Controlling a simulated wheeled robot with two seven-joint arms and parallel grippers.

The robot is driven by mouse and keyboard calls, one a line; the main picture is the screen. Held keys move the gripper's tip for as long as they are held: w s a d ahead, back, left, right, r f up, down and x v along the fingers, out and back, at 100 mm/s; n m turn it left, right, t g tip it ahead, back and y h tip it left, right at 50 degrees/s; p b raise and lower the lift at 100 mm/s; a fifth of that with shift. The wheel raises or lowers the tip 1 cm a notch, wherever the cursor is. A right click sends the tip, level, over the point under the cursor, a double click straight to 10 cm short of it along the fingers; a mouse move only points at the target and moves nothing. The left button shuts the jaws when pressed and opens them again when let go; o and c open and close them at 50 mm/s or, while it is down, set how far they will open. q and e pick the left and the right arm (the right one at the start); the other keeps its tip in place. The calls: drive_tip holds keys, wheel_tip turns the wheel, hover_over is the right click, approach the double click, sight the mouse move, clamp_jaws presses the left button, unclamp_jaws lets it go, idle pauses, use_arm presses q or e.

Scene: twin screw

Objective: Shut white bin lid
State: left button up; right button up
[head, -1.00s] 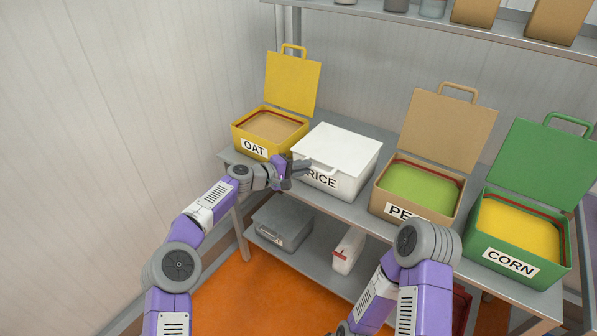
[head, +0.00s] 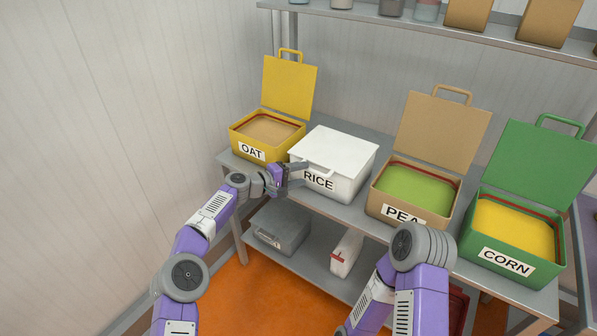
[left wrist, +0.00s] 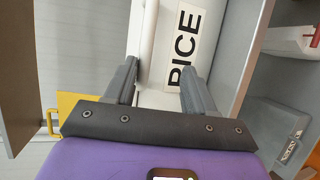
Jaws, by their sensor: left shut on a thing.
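The white bin (head: 345,187), labelled RICE, stands on the shelf table with its white lid (head: 335,148) down flat over the top. The lid's handle shows at the bin's front edge. My left gripper (head: 302,174) is at the front left of this bin, by the handle. In the left wrist view, my left gripper (left wrist: 160,75) has a finger on each side of a white part and is shut on the lid at its front edge; the exact contact is hard to see. The RICE label (left wrist: 184,50) shows beyond the fingers. My right gripper is out of view.
A yellow OAT bin (head: 240,139) stands left of the white bin, a tan PEA bin (head: 377,202) right, then a green CORN bin (head: 480,240); their lids stand open. A grey box (head: 280,230) and a white carton (head: 345,255) sit on the lower shelf.

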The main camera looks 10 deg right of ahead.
use_arm(q)
drive_tip(key=shift+a+f, duration=0.2)
drive_tip(key=shift+f, duration=0.45)
drive_tip(key=r+p+v, duration=0.1)
drive_tip(key=v, duration=0.6)
drive_tip(key=shift+s+r, duration=0.1)
